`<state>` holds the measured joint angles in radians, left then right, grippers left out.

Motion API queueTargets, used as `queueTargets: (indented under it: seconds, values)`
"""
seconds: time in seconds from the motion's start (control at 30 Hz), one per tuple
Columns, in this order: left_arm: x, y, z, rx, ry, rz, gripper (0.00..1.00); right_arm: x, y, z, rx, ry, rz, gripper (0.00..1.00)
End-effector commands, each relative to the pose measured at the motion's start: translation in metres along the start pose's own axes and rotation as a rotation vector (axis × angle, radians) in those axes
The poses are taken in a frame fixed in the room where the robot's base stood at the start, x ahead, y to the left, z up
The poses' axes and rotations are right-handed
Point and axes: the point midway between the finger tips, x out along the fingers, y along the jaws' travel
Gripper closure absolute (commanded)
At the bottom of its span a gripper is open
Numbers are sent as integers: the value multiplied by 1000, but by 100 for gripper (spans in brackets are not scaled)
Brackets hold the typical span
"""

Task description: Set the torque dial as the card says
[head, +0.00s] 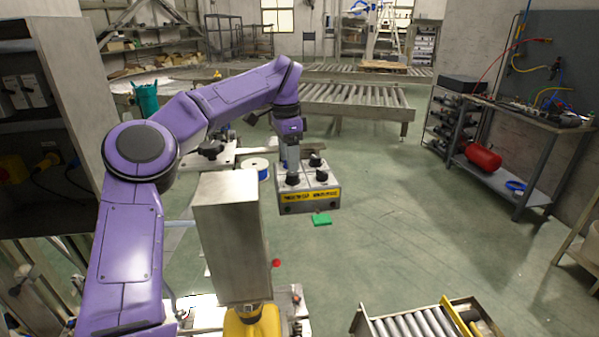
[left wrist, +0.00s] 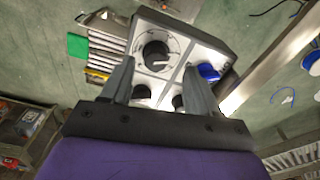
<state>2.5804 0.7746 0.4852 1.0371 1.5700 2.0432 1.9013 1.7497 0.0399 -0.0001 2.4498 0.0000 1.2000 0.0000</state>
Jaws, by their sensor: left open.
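A light panel box (head: 310,197) with several black knobs and a yellow label strip stands mid-view; the label is too small to read. My left gripper (head: 292,172) points down over the box's left knobs. In the left wrist view, its open fingers (left wrist: 160,68) reach toward a large black dial (left wrist: 154,49) with a pale pointer mark and a ring of scale marks. The dial lies just beyond and between the fingertips; contact cannot be told. Other knobs show lower between the fingers. No readable card shows. My right gripper is not in view.
A green flat piece (head: 321,220) lies in front of the box. A white and blue spool (head: 257,168) is at its left. A grey metal block (head: 232,240) rises nearer me. A roller tray (head: 425,322) is at the lower right; floor right of the box is clear.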

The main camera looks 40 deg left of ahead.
Motion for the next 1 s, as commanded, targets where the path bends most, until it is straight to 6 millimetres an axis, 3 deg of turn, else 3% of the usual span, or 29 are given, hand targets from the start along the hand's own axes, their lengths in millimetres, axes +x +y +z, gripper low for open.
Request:
queueTargets:
  seconds: [0.03,0.13,0.47,0.67,1.0]
  values:
    - [17,4,-5,19,-24,12,40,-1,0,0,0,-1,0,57]
    - [35,0,-13,16,-40,17,40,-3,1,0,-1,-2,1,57]
    - [48,-4,-23,15,-46,19,40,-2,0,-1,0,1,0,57]
    - [48,-5,-21,11,-46,19,96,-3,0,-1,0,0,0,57]
    - [48,-4,-23,26,-46,20,96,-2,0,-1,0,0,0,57]
